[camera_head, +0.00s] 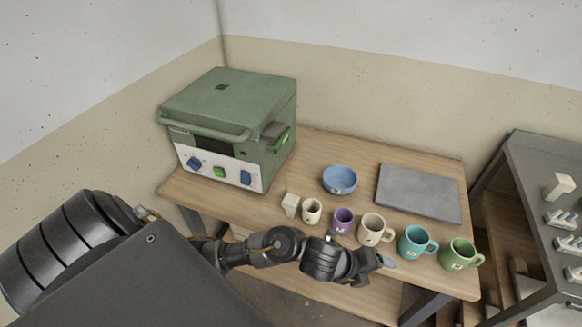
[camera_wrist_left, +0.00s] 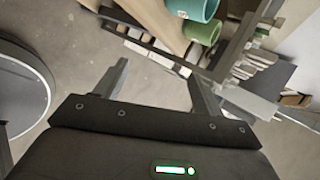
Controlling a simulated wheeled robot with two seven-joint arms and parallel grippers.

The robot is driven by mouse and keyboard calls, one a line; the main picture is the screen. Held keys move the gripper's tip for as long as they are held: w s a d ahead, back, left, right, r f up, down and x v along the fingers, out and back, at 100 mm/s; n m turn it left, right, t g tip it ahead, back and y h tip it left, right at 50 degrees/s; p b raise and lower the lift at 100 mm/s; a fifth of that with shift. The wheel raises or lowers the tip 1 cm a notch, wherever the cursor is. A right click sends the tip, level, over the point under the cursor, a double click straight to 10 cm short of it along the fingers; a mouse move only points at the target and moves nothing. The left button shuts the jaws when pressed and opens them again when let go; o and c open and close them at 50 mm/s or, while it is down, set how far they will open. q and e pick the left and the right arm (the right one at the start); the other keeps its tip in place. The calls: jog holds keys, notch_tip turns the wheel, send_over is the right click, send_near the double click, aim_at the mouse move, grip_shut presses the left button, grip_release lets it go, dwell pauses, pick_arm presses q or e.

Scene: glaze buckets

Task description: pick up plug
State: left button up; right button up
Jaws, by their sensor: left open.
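I cannot tell for certain which thing is the plug. A small whitish block (camera_head: 291,204) stands upright on the wooden table, left of the cream cup. A similar pale piece (camera_head: 559,186) stands on the grey rack at the right. My left gripper (camera_head: 370,268) is at the table's front edge, near the cream and teal mugs and apart from both pale pieces. In the left wrist view its two fingers (camera_wrist_left: 157,72) are spread, with nothing between them but floor beyond. My right gripper is not in view.
The wooden table (camera_head: 318,158) holds a green kiln-like box (camera_head: 228,115), a blue bowl (camera_head: 339,179), a grey slab (camera_head: 418,192), a cream cup (camera_head: 312,211), a purple cup (camera_head: 342,221), a cream mug (camera_head: 373,229), a teal mug (camera_head: 414,242) and a green mug (camera_head: 459,254).

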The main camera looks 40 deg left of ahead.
pick_arm(q)
jog(key=w+m, duration=0.2)
jog(key=m, duration=0.3)
jog(key=m+g+y, duration=0.7)
jog(key=m+g, duration=0.1)
jog(key=m, duration=1.1)
send_near(291, 200)
jog(key=shift+s+a+f, duration=0.1)
jog(key=shift+s+a, duration=0.25)
jog(key=shift+s, duration=0.1)
notch_tip(291, 200, down, 6)
jog(key=shift+w+r+p, duration=0.1)
jog(key=shift+r+p, duration=0.05)
jog(key=shift+p, duration=0.4)
jog(key=shift+d+f+p, duration=0.1)
jog(key=shift+f+p, duration=0.2)
jog(key=shift+p, duration=0.05)
jog(key=f, duration=0.1)
jog(key=f+p, duration=0.1)
jog(key=f, duration=0.1)
jog(key=shift+w+f, duration=0.3)
jog(key=shift+f, duration=0.5)
